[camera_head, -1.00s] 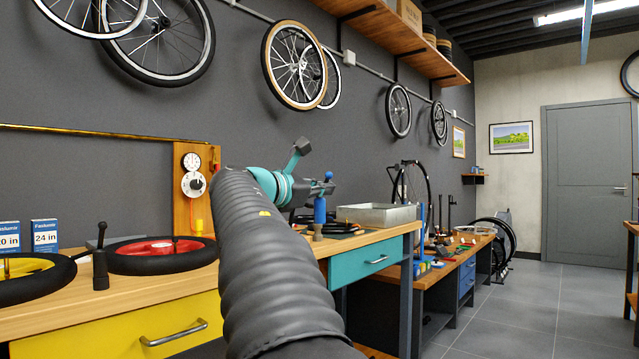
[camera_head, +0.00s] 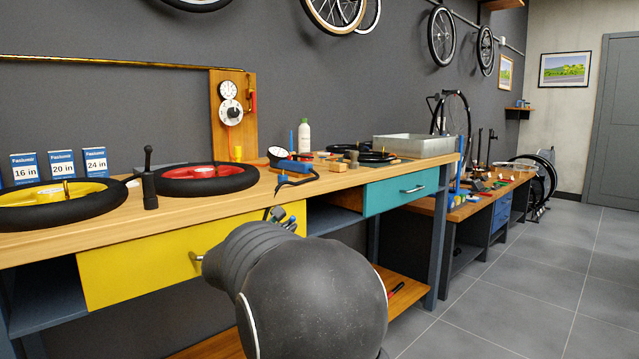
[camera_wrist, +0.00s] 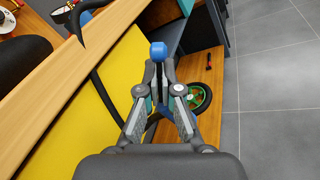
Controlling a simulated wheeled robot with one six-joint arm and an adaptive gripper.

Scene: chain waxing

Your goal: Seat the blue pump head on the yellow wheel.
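The yellow wheel (camera_head: 36,196) lies flat in its black tyre on the left of the wooden bench, its brass-coloured valve upright. My gripper (camera_head: 279,214) is low in front of the yellow drawer, below the bench top and well to the right of the wheel. In the wrist view my gripper (camera_wrist: 159,72) has its fingers close together around a blue round-ended piece, which looks like the pump head (camera_wrist: 159,50). Its lower part is partly hidden by the fingers. In the head view my arm hides most of the gripper.
The pump gauge (camera_head: 277,154) and a dark hose (camera_head: 300,178) lie at the bench's front edge. The yellow drawer (camera_head: 150,262) is close. Floor at right is clear.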

